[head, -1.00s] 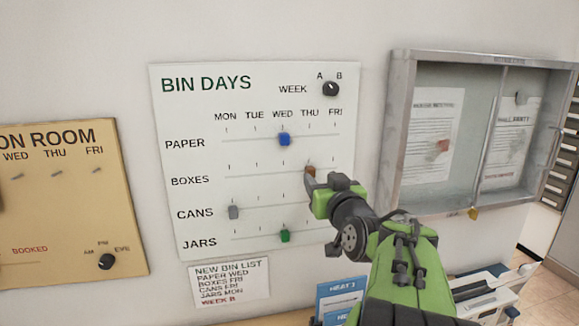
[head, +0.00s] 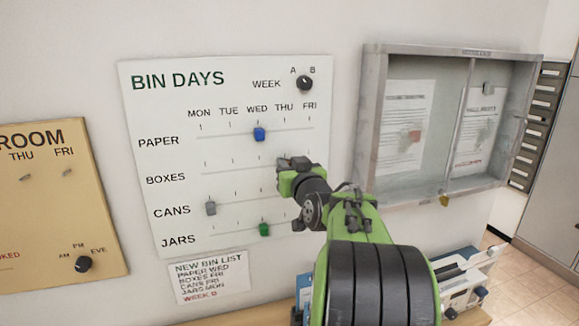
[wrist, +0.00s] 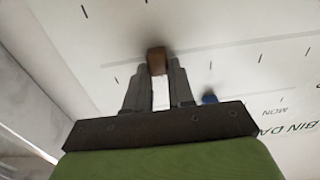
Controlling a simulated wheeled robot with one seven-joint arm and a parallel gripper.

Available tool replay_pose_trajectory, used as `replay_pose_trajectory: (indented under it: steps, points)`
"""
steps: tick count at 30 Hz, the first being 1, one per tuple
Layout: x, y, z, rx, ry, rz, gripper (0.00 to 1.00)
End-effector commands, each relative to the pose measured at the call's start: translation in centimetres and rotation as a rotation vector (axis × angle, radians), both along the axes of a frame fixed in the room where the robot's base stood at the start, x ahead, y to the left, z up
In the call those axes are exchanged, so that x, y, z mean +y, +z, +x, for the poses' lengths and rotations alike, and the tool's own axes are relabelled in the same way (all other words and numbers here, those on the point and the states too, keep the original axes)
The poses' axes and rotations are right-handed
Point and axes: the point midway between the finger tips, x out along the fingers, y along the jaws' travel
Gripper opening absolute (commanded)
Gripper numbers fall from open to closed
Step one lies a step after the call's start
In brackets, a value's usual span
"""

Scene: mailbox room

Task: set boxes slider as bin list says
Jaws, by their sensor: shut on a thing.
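The BIN DAYS board (head: 160,110) hangs on the wall with slider rows for paper, boxes, cans and jars. My gripper (head: 288,163) is at the boxes row, below about THU. In the wrist view its fingers (wrist: 158,75) are shut on the brown boxes slider (wrist: 157,60); the head view hides this knob behind the gripper. The blue paper slider (head: 259,134) is at WED, the grey cans slider (head: 210,208) at MON, and the green jars slider (head: 264,229) at WED. The new bin list (head: 210,278) reads PAPER WED, BOXES FRI, CANS FRI, JARS MON.
The week knob (head: 304,83) is at the board's top right. A grey-framed notice case (head: 372,120) juts from the wall to the right of my arm. A tan room board (head: 60,220) hangs at left.

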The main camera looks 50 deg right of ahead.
Motion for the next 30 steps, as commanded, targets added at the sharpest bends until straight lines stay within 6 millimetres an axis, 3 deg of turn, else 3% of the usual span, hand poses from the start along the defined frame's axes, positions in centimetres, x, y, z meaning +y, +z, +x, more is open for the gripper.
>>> replay_pose_trajectory:
  steps: [7, 15, 18, 27, 28, 30]
  points:
    - [-0.5, -0.1, -0.3, 0.0, -0.003, 0.0, 0.0]
    - [-4.9, -0.1, -2.7, -0.002, -0.005, -0.002, 0.0]
    - [-5.7, 0.0, -3.2, -0.002, -0.002, -0.002, 0.0]
    - [-5.9, 0.1, -3.3, 0.0, -0.004, -0.002, 0.0]
    - [-5.9, 0.1, -3.3, 0.0, -0.005, -0.002, 0.27]
    - [-5.9, 0.1, -3.3, 0.0, -0.004, -0.002, 0.38]
